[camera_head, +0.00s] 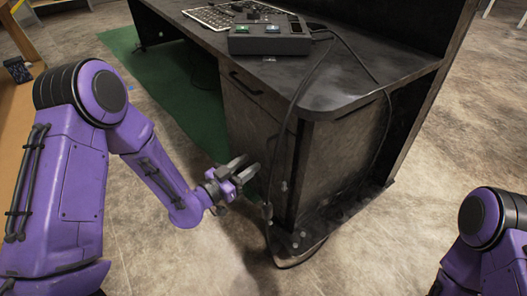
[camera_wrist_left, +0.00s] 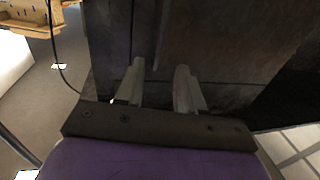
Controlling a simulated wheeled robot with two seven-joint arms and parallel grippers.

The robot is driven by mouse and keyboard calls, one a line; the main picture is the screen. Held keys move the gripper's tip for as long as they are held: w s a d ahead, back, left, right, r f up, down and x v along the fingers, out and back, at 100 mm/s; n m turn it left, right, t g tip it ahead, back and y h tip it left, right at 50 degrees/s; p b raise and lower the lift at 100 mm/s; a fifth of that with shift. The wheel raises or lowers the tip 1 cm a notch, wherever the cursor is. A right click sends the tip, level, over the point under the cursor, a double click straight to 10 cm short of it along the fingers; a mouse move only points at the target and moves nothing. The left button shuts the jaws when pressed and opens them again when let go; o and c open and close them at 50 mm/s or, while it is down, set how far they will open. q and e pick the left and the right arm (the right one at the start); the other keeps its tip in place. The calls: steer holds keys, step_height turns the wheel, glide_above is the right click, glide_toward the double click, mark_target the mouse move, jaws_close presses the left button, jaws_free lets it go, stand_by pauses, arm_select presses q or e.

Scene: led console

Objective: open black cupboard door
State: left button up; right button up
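The black cupboard is the dark worn pedestal under the right part of the desk in the head view. Its door (camera_head: 246,128) faces left and looks closed, with a dark bar handle (camera_head: 245,83) near its top. My left gripper (camera_head: 249,169) is in front of the door's lower part, well below the handle. In the left wrist view its two fingers (camera_wrist_left: 160,85) are apart with nothing between them, and a dark panel (camera_wrist_left: 210,40) fills the space beyond. Whether the fingers touch the door cannot be told. My right arm (camera_head: 485,240) shows at the lower right; its gripper is out of view.
A grey console box (camera_head: 268,44) and a keyboard (camera_head: 215,18) are on the black desktop (camera_head: 340,75). Black cables (camera_head: 300,95) hang from the desktop past the cupboard's front corner to the floor. A green mat (camera_head: 200,110) lies under the desk. The floor (camera_head: 385,255) to the right is clear.

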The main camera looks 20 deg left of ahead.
arm_select(q)
steer(key=x, duration=0.7)
steer(key=shift+b, duration=0.45)
steer(key=shift+f, duration=0.1)
jaws_close()
